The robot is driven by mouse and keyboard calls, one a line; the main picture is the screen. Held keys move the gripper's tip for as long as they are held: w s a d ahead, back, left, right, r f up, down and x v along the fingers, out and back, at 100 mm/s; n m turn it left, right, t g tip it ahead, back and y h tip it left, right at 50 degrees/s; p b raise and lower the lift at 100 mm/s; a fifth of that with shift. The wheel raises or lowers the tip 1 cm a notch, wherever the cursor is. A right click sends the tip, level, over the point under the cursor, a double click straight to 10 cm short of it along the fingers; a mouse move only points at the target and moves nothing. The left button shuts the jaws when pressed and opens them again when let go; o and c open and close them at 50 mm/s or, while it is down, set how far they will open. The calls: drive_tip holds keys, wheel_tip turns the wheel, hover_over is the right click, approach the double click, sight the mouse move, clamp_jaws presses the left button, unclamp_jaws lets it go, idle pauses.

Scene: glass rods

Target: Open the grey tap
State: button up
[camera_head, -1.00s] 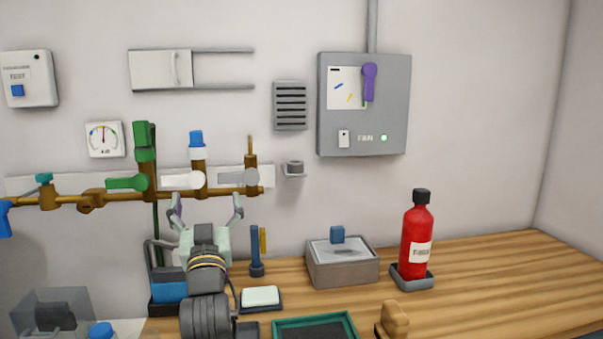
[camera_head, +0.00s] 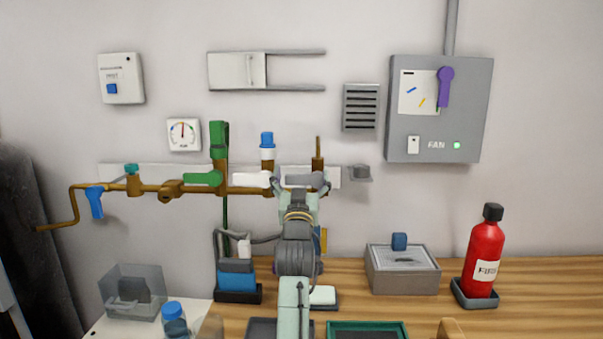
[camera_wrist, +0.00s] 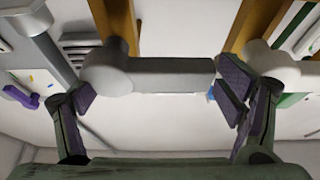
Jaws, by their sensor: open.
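The grey tap (camera_head: 304,181) sits at the right end of the brass pipe on the wall, with its lever lying horizontally along the pipe. In the wrist view the grey lever (camera_wrist: 160,76) spans the space between my fingers, with its round hub at the left. My gripper (camera_head: 302,188) is at the grey tap, its fingers spread to either side. In the wrist view my gripper (camera_wrist: 165,95) is open, with purple pads; the right pads are close to the lever's free end, and I cannot tell whether they touch it.
The white tap (camera_head: 252,180) and green tap (camera_head: 203,179) are left of the grey one on the same pipe (camera_head: 150,188). A small wall bracket (camera_head: 360,173) is just right. A fan box (camera_head: 432,110) hangs above right. A red bottle (camera_head: 484,255) stands on the bench.

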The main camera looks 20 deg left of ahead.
drive_tip(key=c, duration=1.7)
drive_tip(key=shift+w+d+f+n+g+y, duration=0.1)
drive_tip(key=shift+f+n+g+y, duration=0.2)
drive_tip(key=shift+n, duration=0.4)
drive_tip(key=shift+d+f+n+y, duration=0.1)
drive_tip(key=shift+n+y, duration=0.3)
drive_tip(key=shift+n, duration=0.3)
drive_tip(key=n+y, duration=0.1)
drive_tip(key=n, duration=0.1)
drive_tip(key=f+n+g+y+b, duration=0.1)
drive_tip(key=n, duration=0.2)
drive_tip(key=shift+a, duration=0.2)
drive_tip(key=o, duration=1.7)
drive_tip(key=shift+f, duration=0.1)
drive_tip(key=v, duration=1.2)
